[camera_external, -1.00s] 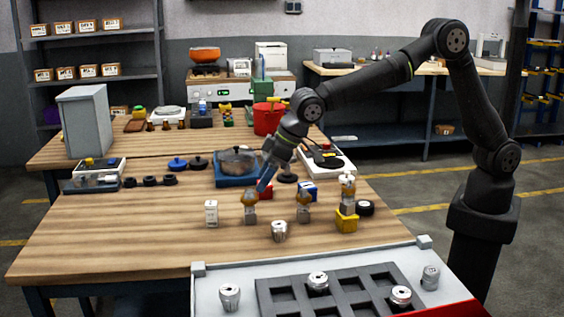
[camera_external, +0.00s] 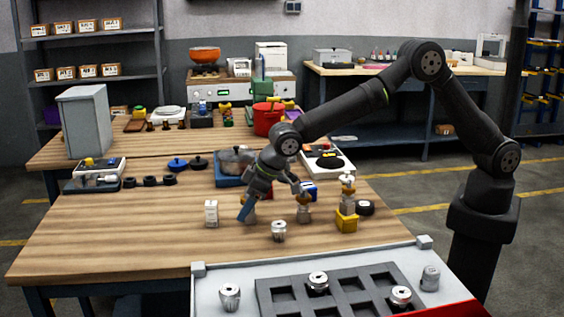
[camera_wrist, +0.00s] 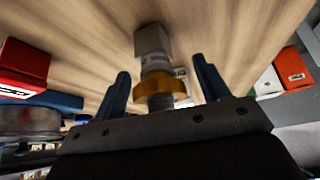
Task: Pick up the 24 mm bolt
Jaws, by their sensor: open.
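A bolt-like piece with a grey end (camera_wrist: 152,40), an amber collar and a threaded shank lies between the fingers in the wrist view. My gripper (camera_wrist: 162,68) is open around it, with one blue finger on each side and visible gaps. In the external view my gripper (camera_external: 270,198) is low over the table at the left upright piece. It hides most of that piece, leaving a little of its grey base (camera_external: 251,218) in sight. No size marking is readable, so I cannot tell which is 24 mm.
A silver part (camera_external: 279,231) and a white box (camera_external: 211,213) stand close by. A yellow block (camera_external: 347,221) carries another piece at right. A blue tray with a pan (camera_external: 236,160) is behind. The table's left front is clear.

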